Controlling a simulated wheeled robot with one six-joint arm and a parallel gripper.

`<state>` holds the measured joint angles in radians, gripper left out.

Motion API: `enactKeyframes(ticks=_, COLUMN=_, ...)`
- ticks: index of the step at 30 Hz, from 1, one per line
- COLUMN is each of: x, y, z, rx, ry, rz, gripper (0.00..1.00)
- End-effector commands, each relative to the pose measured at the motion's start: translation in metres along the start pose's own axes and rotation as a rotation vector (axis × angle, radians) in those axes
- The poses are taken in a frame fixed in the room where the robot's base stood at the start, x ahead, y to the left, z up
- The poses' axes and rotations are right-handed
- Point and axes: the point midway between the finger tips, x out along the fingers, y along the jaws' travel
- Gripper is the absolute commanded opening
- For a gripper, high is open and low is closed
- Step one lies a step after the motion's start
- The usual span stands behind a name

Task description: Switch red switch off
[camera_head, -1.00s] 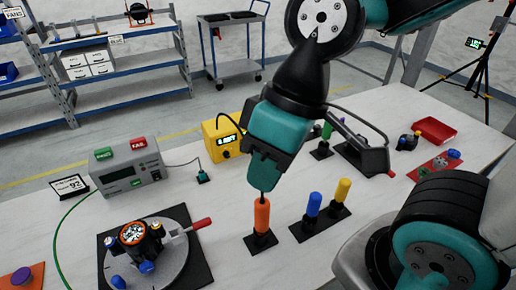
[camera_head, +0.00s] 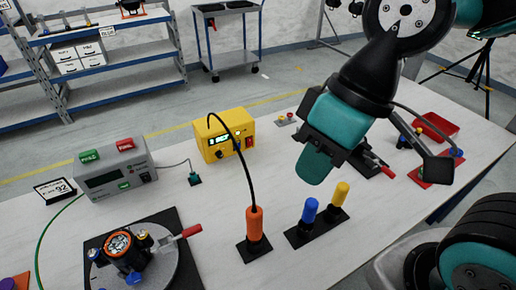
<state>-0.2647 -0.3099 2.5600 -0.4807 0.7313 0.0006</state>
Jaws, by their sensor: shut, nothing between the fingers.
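A small red switch (camera_head: 249,142) sits on the front face of the yellow box (camera_head: 226,139), at its right side beside a dark knob. The box has a lit display; whether the switch is on or off is too small to tell. My gripper (camera_head: 313,176) is shut and empty, pointing down over the table. In the picture it is to the right of and lower than the yellow box, clear of the switch and touching nothing that I can see.
An orange-handled tool (camera_head: 254,228) stands in a black base, its black cable arching to the yellow box. Blue (camera_head: 310,210) and yellow (camera_head: 341,193) handles stand below my gripper. A grey tester (camera_head: 115,168) is at left, a round fixture (camera_head: 140,260) in front. A red tray (camera_head: 436,126) is at right.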

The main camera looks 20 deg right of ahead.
Motion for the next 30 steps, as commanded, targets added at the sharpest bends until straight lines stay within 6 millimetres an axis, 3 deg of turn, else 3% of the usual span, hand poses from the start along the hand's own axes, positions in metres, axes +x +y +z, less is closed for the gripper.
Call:
enactKeyframes(ticks=4, x=0.022, y=0.015, z=-0.013, rx=0.092, ry=0.046, rz=0.006, gripper=0.00)
enactKeyframes(ticks=8, x=0.074, y=0.058, z=-0.050, rx=0.358, ry=0.185, rz=0.019, gripper=0.00)
enactKeyframes(ticks=15, x=0.195, y=0.195, z=-0.135, rx=1.033, ry=0.629, rz=-0.029, gripper=0.00)
enactKeyframes(ticks=21, x=0.264, y=0.293, z=-0.169, rx=1.402, ry=0.976, rz=-0.181, gripper=0.00)
enactKeyframes(ticks=25, x=0.285, y=0.328, z=-0.177, rx=1.513, ry=1.116, rz=-0.279, gripper=0.00)
enactKeyframes(ticks=30, x=0.291, y=0.344, z=-0.181, rx=1.562, ry=1.191, rz=-0.345, gripper=0.00)
